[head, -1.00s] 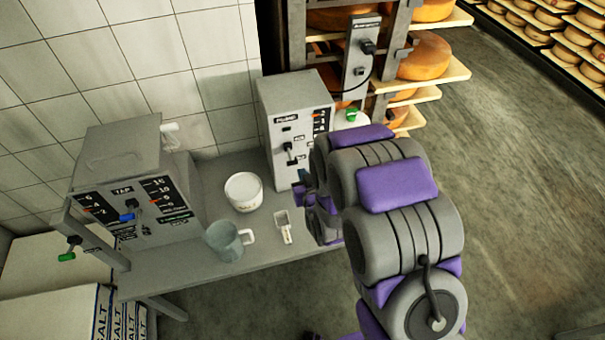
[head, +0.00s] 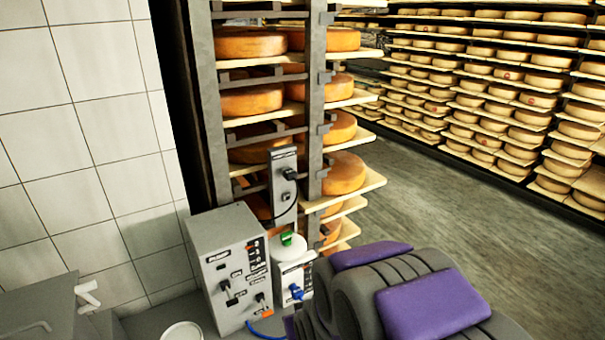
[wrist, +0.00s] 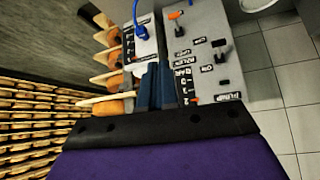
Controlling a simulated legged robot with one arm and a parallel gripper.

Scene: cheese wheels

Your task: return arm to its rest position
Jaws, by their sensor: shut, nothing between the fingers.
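My gripper (wrist: 158,72) shows in the wrist view as two dark blue fingers side by side, shut with nothing between them. It points toward the grey pump box, which looks turned over in that view. In the head view my arm with purple covers fills the lower right, and the gripper itself is hidden behind it or out of frame.
A white bowl (head: 182,332) is at the bottom edge. A cheese rack (head: 312,110) stands behind. Open floor (head: 450,215) lies to the right.

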